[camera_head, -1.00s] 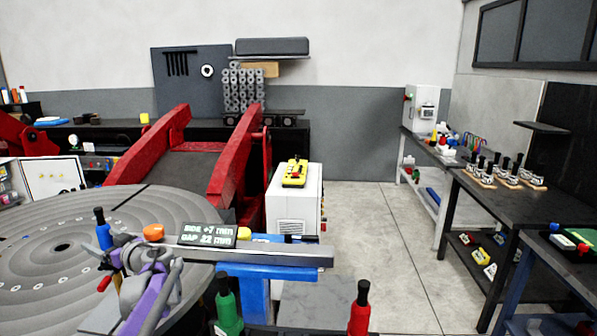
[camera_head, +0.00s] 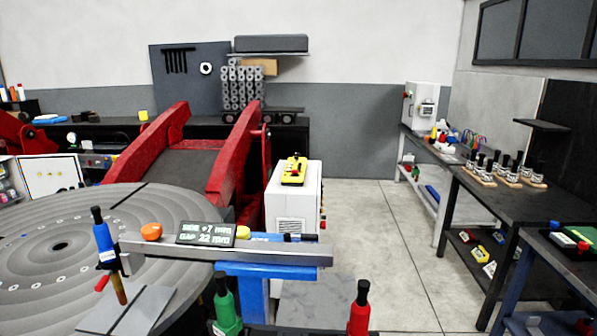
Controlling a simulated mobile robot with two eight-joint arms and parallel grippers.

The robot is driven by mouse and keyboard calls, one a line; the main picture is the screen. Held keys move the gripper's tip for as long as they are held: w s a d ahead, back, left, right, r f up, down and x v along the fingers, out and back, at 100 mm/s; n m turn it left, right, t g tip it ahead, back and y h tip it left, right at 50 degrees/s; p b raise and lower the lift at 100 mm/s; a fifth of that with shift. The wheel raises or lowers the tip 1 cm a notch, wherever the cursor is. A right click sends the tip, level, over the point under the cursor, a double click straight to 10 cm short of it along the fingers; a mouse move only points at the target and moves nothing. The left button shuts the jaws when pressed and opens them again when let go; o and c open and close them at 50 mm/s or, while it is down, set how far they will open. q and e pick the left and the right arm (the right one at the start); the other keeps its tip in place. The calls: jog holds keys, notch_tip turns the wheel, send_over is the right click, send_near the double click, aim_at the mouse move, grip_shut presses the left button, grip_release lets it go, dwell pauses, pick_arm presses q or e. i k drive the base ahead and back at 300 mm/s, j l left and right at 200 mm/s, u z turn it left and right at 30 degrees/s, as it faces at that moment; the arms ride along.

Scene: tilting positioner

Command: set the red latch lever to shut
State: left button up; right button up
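A red-bodied lever with a black top (camera_head: 359,308) stands upright at the bottom centre right; its lower end is cut off by the frame. A small red tip (camera_head: 102,283) also shows low on the left, beside an orange-brown rod (camera_head: 119,289) under a blue, black-topped handle (camera_head: 103,240). I cannot tell for sure which red part is the latch lever, nor whether it is open or shut. A similar green handle (camera_head: 225,302) stands between them. Neither of my grippers is in view.
A grey bar (camera_head: 285,255) with a small display (camera_head: 206,234) and an orange knob (camera_head: 151,232) reaches across the large round grey table (camera_head: 60,215). Red tilting arms (camera_head: 235,155) and a white cabinet (camera_head: 292,205) stand behind. Floor to the right is clear, up to the benches (camera_head: 520,195).

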aim_at(104, 280)
jog(key=u, duration=1.3)
